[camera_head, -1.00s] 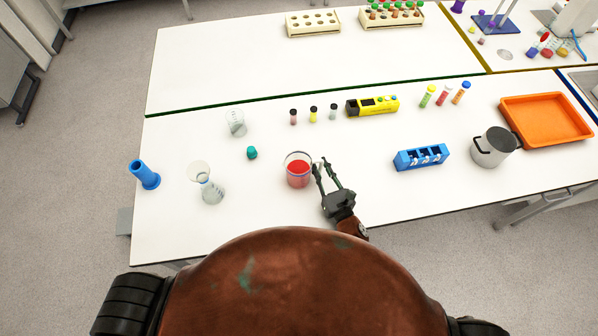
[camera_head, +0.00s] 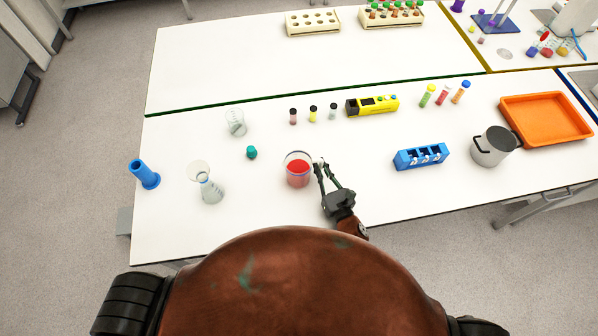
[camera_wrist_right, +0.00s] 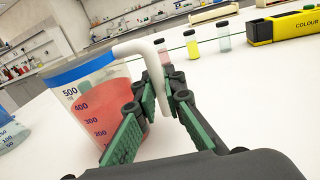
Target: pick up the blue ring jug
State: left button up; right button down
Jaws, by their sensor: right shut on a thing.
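The blue ring jug (camera_head: 298,171) is a clear measuring jug with a blue band round its rim and red liquid inside. It stands upright on the white table in the head view. In the right wrist view the jug (camera_wrist_right: 92,105) fills the left side, with its white handle (camera_wrist_right: 150,62) reaching toward the fingers. My right gripper (camera_head: 322,166) is at the jug's right side. In the wrist view its green-padded fingers (camera_wrist_right: 160,100) are closed around the handle, one on each side. My left gripper is not in view.
On the table (camera_head: 250,215), a conical flask (camera_head: 211,190) and a blue cylinder (camera_head: 145,175) stand left of the jug. A teal cap (camera_head: 252,152) and a beaker (camera_head: 235,123) are behind it. A blue rack (camera_head: 421,157) and a metal pot (camera_head: 492,148) stand to the right.

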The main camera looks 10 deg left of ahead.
aim_at(321, 162)
jog(key=shift+r, duration=0.15)
jog(key=shift+r, duration=0.55)
jog(key=r, duration=0.3)
jog(key=shift+s, duration=0.4)
jog(key=s+d+r+p, duration=0.1)
jog(key=s+d+r, duration=0.1)
jog(key=s+r, duration=0.6)
jog(key=s, duration=0.5)
jog(key=shift+d+r, duration=0.3)
jog(key=shift+r, duration=0.1)
jog(key=c, duration=2.6)
grip_release()
grip_shut()
